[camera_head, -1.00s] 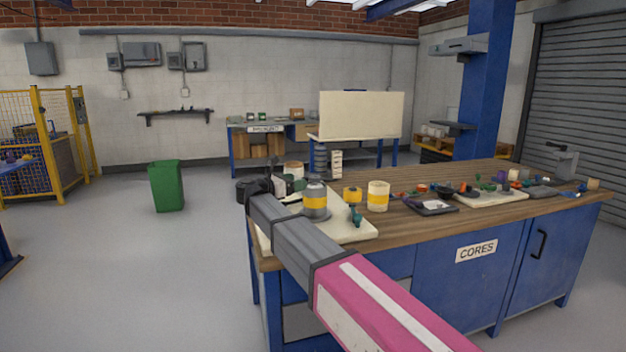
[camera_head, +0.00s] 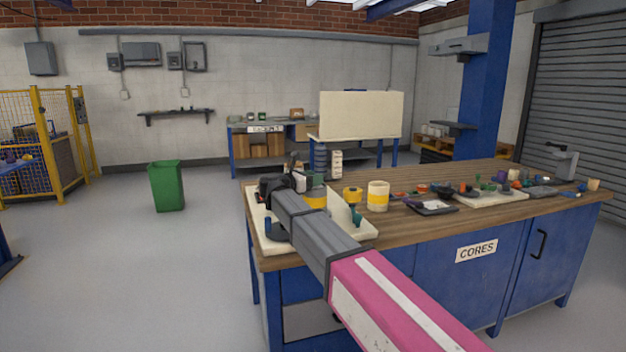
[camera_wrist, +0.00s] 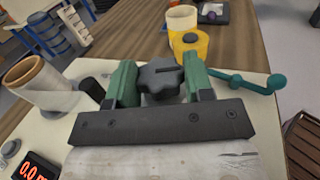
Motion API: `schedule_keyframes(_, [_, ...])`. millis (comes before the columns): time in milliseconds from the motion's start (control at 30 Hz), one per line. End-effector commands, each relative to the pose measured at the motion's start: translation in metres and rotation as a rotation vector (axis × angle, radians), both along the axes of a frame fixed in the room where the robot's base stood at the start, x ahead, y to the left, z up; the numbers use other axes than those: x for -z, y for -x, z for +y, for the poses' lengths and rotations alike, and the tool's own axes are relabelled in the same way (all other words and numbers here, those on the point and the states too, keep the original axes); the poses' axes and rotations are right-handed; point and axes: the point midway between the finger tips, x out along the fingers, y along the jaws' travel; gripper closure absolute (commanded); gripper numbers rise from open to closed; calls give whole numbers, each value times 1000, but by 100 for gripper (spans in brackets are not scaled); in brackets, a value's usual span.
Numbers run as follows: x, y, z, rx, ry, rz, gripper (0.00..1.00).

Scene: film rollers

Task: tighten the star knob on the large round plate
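A black star knob (camera_wrist: 160,78) with rounded lobes shows in the wrist view, with my gripper (camera_wrist: 160,72) around it. One green finger stands on each side, close against the lobes. I cannot tell whether the fingers press on it or leave a small gap. The large round plate under the knob cannot be made out in the wrist view. In the head view, my gripper (camera_head: 285,183) is over the pale tray at the left end of the bench, and my arm hides the knob there.
The pale tray (camera_head: 358,233) lies on the wooden bench (camera_head: 420,228). A yellow-banded roll (camera_head: 378,196), a yellow piece (camera_wrist: 190,45), a teal handle (camera_wrist: 245,84), a white film roll (camera_wrist: 40,82) and a red digital display (camera_wrist: 35,170) are close by. Small parts crowd the bench's right side.

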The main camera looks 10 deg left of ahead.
Motion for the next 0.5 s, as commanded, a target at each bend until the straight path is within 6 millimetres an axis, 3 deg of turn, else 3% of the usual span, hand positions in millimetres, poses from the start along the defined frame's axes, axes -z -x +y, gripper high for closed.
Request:
schedule_keyframes(267, [0,-2,1,26,0,0,76])
schedule_keyframes(500, [0,-5,3,189,1,0,76])
